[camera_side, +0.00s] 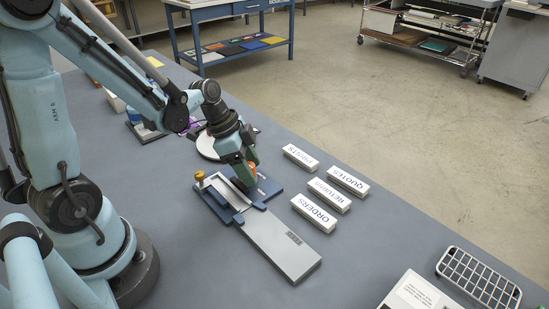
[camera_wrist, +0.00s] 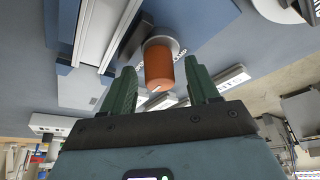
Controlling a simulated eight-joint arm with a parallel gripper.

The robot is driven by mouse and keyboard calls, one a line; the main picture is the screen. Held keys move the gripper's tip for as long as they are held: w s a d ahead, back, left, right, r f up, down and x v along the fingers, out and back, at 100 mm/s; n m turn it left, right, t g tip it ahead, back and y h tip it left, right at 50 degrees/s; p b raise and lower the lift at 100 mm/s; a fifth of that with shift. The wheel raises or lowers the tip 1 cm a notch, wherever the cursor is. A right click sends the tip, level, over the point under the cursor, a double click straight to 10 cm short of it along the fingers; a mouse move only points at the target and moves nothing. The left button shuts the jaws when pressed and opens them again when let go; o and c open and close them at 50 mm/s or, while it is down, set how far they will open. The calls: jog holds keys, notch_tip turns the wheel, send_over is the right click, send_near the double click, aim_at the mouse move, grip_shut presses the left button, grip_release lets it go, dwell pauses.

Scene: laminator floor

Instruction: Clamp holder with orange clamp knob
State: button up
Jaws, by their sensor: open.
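The holder (camera_side: 217,208) is a blue fixture on the grey bench, with a long grey bar (camera_side: 280,247) extending from it toward the front right. The orange clamp knob (camera_side: 253,168) stands at its far right side, partly hidden by my gripper (camera_side: 245,172) in the side view. In the wrist view, the orange knob (camera_wrist: 158,68) sits on a pale round collar, between my two green fingertips. The fingers are open, with gaps visible on both sides of the knob. A brass-coloured knob (camera_side: 200,177) stands at the holder's left end.
White label blocks PRINTS (camera_side: 300,157), QUOTES (camera_side: 348,181), RETURNS (camera_side: 329,195) and ORDERS (camera_side: 314,213) lie right of the holder. A white round base (camera_side: 207,148) stands behind it. A wire rack (camera_side: 478,280) sits front right. Bench front centre is clear.

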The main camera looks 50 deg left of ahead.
jog(key=shift+c, duration=0.4)
jog(key=c, duration=1)
jog(key=shift+o, duration=0.2)
jog(key=shift+n, duration=0.3)
jog(key=n, duration=0.2)
jog(key=n+t+y, duration=0.1)
jog(key=n, duration=0.1)
jog(key=shift+y, duration=0.3)
jog(key=n+y, duration=0.1)
jog(key=n, duration=0.3)
jog(key=shift+n+y, duration=0.4)
jog(key=n+y, duration=0.1)
jog(key=n, duration=0.3)
jog(key=shift+n+y, duration=0.3)
jog(key=shift+y, duration=0.1)
jog(key=shift+n+g+y, duration=0.5)
jog(key=shift+n, duration=1.4)
